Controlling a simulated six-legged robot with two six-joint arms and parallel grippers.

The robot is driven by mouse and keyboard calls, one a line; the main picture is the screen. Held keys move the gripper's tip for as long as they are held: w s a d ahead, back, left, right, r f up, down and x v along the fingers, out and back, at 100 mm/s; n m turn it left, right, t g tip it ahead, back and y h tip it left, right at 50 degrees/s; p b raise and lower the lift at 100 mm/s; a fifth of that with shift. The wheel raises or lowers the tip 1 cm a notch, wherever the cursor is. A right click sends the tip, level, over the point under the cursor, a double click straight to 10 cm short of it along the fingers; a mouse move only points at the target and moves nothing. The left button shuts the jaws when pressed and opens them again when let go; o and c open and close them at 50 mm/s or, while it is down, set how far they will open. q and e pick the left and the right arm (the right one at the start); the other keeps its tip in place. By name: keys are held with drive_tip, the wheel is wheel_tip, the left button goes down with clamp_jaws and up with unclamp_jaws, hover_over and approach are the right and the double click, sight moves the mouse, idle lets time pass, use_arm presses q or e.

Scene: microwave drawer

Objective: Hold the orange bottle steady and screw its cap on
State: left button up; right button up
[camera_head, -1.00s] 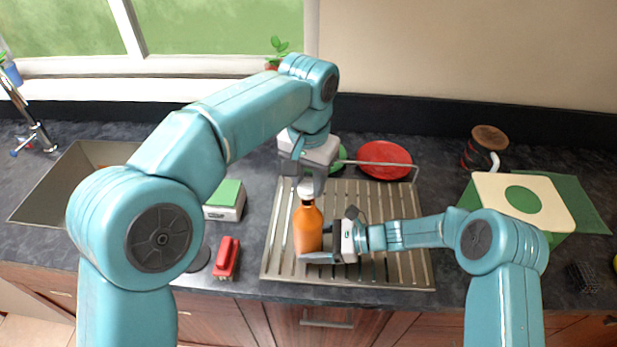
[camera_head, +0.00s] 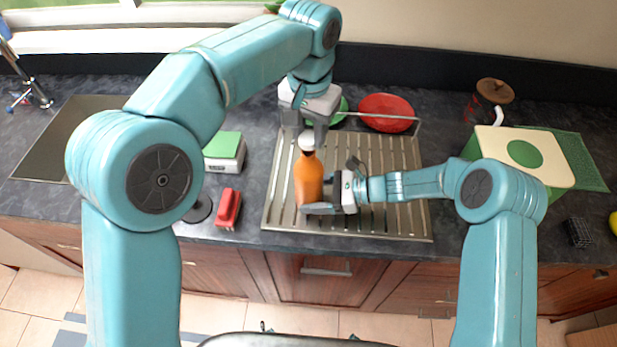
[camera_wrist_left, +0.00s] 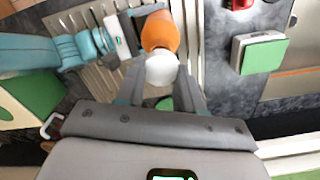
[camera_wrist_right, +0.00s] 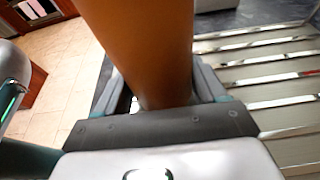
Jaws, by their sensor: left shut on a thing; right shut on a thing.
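The orange bottle (camera_head: 308,180) stands upright on the metal drying rack, with a white cap (camera_head: 306,141) at its top. My right gripper (camera_head: 318,207) is shut on the bottle's lower body from the right; the right wrist view shows the bottle (camera_wrist_right: 140,45) between its fingers. My left gripper (camera_head: 312,135) points down from above, its fingers around the white cap. In the left wrist view the cap (camera_wrist_left: 161,68) sits between the fingers, over the top of the bottle (camera_wrist_left: 160,32). Whether the cap is fully seated cannot be told.
The drying rack (camera_head: 390,222) lies under the bottle. A red plate (camera_head: 386,112) stands behind it. A red item (camera_head: 228,208) and a green-topped box (camera_head: 223,150) lie left. A cream and green board (camera_head: 520,155) and a dark jar (camera_head: 492,98) are on the right.

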use_arm(q)
drive_tip(key=shift+f, duration=1.75)
idle(3.5)
use_arm(e)
drive_tip(key=shift+o, duration=0.9)
drive_tip(key=c, duration=0.5)
use_arm(q)
drive_tip(key=o, duration=0.6)
use_arm(e)
drive_tip(key=c, duration=0.4)
use_arm(q)
drive_tip(key=o, duration=0.5)
